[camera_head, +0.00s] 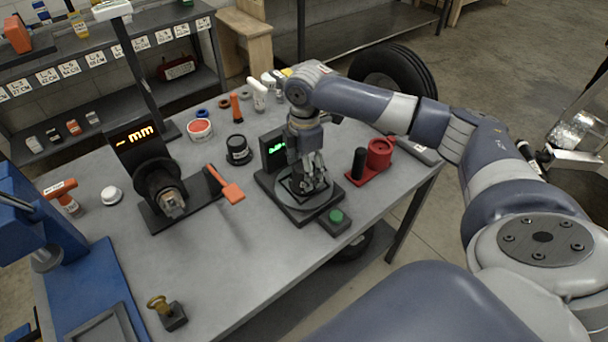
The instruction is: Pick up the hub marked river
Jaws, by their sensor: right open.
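No marking "river" is readable, so I cannot tell which thing is that hub. A dark round part with a metal end (162,186) sits on a stand with an orange "mm" display (137,134) to the left. My left gripper is not in view.
A red fixture (378,154) stands right of the turntable, and a green button box (335,220) in front. A blue machine (75,285) fills the left edge. The grey tabletop's front middle is clear.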

